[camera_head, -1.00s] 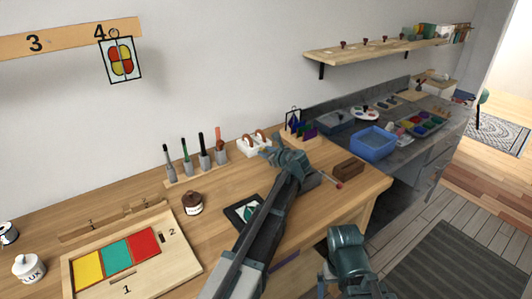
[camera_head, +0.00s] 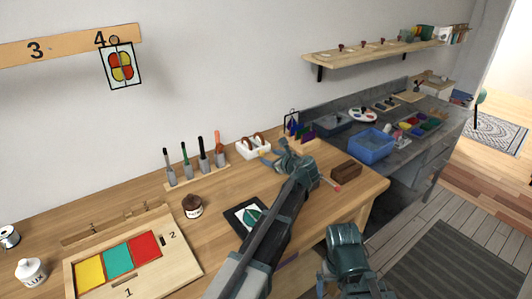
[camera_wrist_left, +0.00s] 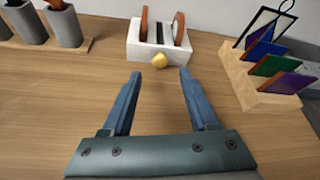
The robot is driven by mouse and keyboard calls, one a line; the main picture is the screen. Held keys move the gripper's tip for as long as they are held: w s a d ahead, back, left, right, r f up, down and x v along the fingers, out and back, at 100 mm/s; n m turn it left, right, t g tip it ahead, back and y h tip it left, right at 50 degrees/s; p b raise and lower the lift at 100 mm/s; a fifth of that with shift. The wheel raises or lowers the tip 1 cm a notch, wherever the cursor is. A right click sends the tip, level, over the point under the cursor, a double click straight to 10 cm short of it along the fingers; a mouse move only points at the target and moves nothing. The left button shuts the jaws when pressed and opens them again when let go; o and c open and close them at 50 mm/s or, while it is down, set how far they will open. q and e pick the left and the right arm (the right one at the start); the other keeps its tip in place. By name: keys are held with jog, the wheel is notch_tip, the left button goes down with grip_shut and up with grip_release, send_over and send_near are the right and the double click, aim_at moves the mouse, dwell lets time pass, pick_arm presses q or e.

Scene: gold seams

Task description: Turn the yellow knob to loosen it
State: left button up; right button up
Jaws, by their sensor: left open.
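The yellow knob (camera_wrist_left: 159,60) is a small rounded piece on the front of a white block (camera_wrist_left: 142,45) with upright copper-coloured discs, in the left wrist view. The white block also shows in the head view (camera_head: 248,149) at the back of the bench; the knob is too small to make out surely there. My left gripper (camera_head: 274,155) is just in front of the block. In the left wrist view its two fingers (camera_wrist_left: 173,76) are apart with nothing between them.
A rack of handled tools (camera_head: 196,176) stands left of the block. A wooden holder with coloured pieces (camera_wrist_left: 258,82) stands to its right. A brown block (camera_head: 346,170) and a blue bin (camera_head: 371,143) are farther right. Bare bench lies under the fingers.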

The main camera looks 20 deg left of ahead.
pick_arm(q)
jog(key=p+v, duration=0.2)
jog(key=v, duration=0.6)
jog(key=shift+s+d+r+p, duration=0.1)
jog(key=shift+s+d+p, duration=0.15)
jog(key=shift+s+p, duration=0.05)
